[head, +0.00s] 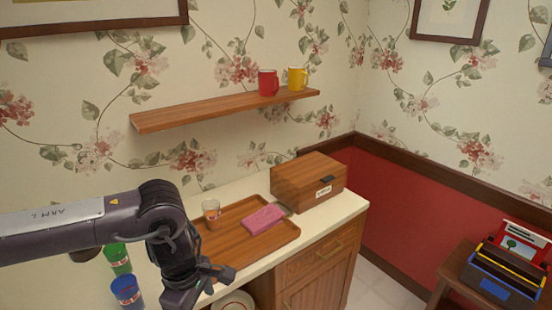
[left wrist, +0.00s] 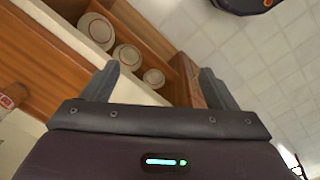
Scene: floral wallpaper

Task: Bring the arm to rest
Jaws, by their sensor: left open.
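My left arm comes in from the left in the head view and bends down at the front of the counter. My left gripper (head: 207,287) is at the bottom of the picture, in front of the wooden tray (head: 277,241). In the left wrist view the left gripper (left wrist: 160,85) has its two fingers wide apart with nothing between them. Beyond the fingers are an open compartment with several round stacked dishes and the tiled floor. My right gripper is in neither view.
A shelf (head: 220,111) holds a red mug (head: 268,82) and a yellow mug (head: 297,78). A side table (head: 458,270) stands right.

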